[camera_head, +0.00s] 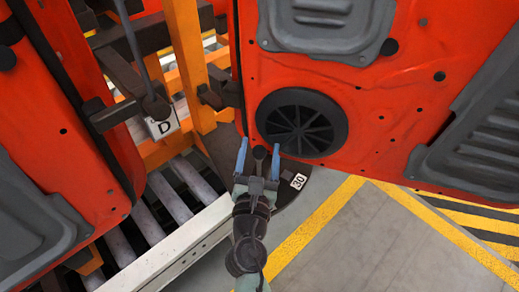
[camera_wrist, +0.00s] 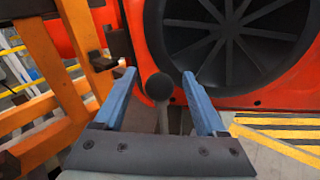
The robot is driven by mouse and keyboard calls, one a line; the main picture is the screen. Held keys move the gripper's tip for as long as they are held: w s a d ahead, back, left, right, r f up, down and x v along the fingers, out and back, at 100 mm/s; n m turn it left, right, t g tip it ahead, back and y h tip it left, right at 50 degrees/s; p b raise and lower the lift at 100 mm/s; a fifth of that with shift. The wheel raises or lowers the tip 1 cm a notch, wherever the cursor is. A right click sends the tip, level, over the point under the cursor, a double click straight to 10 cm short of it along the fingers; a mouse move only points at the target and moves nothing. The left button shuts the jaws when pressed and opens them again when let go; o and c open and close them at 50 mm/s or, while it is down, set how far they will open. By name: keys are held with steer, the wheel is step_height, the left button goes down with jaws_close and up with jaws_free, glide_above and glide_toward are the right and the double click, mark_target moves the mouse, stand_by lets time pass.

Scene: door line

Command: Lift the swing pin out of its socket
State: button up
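The swing pin shows as a dark round knob (camera_wrist: 159,87) on a grey stem in the wrist view. My gripper (camera_head: 259,147) is open, with one blue finger on each side of the knob. In the wrist view the fingers (camera_wrist: 158,80) show clear gaps to the knob on both sides. The pin looks upright. Its socket is hidden behind my gripper.
A red door panel (camera_head: 400,95) with a black round speaker grille (camera_head: 301,123) stands just beyond the pin. Another red door (camera_head: 60,130) is at left. Between them are an orange frame (camera_head: 185,50), a "D" tag (camera_head: 163,125) and rollers (camera_head: 190,180). Open floor (camera_head: 370,245) lies lower right.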

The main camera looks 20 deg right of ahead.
jaws_close()
stand_by(1.3)
